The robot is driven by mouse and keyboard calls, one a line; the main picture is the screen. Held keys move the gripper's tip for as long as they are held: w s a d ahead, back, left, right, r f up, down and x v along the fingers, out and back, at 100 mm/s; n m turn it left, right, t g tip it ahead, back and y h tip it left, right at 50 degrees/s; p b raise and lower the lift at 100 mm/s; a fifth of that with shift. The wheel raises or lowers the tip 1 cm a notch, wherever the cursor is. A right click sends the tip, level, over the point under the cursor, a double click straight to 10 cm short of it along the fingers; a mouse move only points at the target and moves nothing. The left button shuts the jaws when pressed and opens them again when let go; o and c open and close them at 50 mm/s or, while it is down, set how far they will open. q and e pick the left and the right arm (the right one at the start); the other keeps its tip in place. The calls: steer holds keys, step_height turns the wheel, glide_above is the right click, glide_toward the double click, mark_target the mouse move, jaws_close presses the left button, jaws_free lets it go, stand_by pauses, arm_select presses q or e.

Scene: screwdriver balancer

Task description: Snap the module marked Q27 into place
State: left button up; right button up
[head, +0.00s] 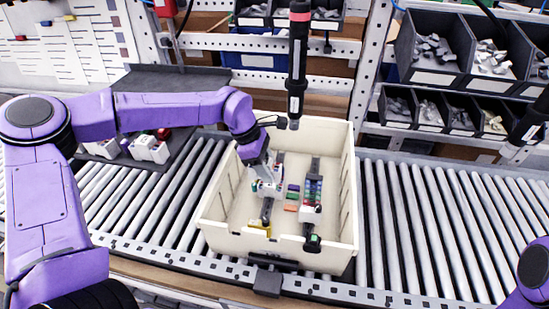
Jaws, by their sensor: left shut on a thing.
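My left gripper (264,172) reaches down into a cream bin (344,232) and is shut on a small light-coloured module. The module is largely hidden by the fingers, and no Q27 marking is readable. White modules (270,189) sit at the left rail (266,212), right by the fingertips; I cannot tell which of them is held or whether it is seated. A second rail (314,166) to the right carries a row of coloured blocks and a white module (311,212). My right gripper is not in view.
A black screwdriver (297,62) hangs above the bin's back. Small purple, green and orange pieces (291,208) lie between the rails. The bin stands on a roller conveyor (412,230), clear to the right. A dark tray (172,160) with parts is at left.

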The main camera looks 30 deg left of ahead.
arm_select(q)
steer(key=s+f+b, duration=0.3)
steer(key=b, duration=0.8)
glide_above(267, 215)
steer(key=f, duration=1.1)
steer(key=shift+w+a+f, duration=0.1)
steer(key=shift+w+f, duration=0.1)
steer(key=shift+s+f+b, duration=0.1)
steer(key=shift+f+b, duration=0.2)
steer(key=shift+f, duration=0.25)
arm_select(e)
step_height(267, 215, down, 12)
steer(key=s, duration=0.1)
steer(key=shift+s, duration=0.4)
arm_select(q)
steer(key=shift+f+b, duration=0.35)
steer(key=shift+f, duration=0.35)
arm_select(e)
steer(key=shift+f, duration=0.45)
arm_select(q)
steer(key=shift+f, duration=0.2)
steer(key=shift+s, duration=0.1)
steer(key=shift+c, duration=0.5)
